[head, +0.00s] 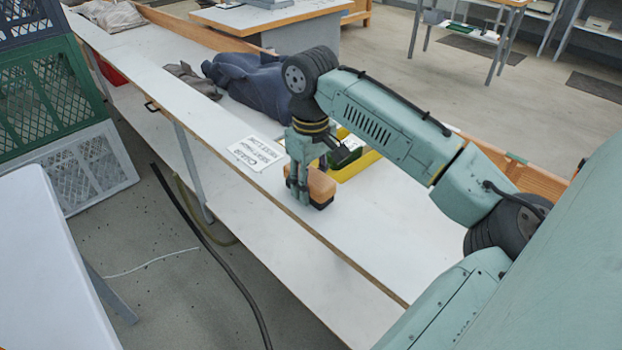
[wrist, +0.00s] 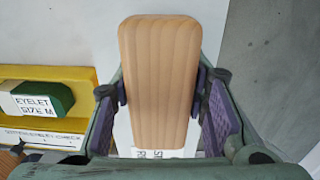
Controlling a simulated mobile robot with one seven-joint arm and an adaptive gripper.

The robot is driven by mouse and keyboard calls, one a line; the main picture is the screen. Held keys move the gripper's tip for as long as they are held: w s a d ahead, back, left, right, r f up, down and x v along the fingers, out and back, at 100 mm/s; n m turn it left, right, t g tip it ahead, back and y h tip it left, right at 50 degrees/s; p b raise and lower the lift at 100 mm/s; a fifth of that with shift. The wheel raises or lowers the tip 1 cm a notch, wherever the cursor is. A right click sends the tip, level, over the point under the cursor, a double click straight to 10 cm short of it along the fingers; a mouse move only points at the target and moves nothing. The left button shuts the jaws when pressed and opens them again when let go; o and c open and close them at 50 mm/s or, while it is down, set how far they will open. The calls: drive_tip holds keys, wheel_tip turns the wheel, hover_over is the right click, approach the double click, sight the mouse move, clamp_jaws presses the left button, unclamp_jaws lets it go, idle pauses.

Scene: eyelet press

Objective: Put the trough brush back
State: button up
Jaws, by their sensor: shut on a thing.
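The trough brush, a wooden block with a dark underside, is in my gripper (head: 301,190). In the head view the brush (head: 320,184) is low over the white bench top, near its front edge; I cannot tell whether it touches. In the wrist view its pale wooden back (wrist: 160,75) fills the middle, and the purple finger pads of my gripper (wrist: 163,103) press on its two long sides. Its bristles are mostly hidden beneath it. A yellow tray (head: 362,166) is just behind the brush; it also shows at the left of the wrist view (wrist: 88,74).
A green and white box labelled "EYELET SIZE M" (wrist: 38,100) lies in the tray. A printed white card (head: 257,153) lies left of my gripper. Dark blue cloth (head: 250,80) lies farther back. The bench top (head: 385,235) is clear to the right.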

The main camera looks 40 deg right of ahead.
sight(311, 174)
drive_tip(key=shift+f, duration=0.1)
drive_tip(key=o, duration=1.1)
wheel_tip(311, 174, up, 12)
drive_tip(key=shift+r+b, duration=0.15)
drive_tip(key=shift+b, duration=0.3)
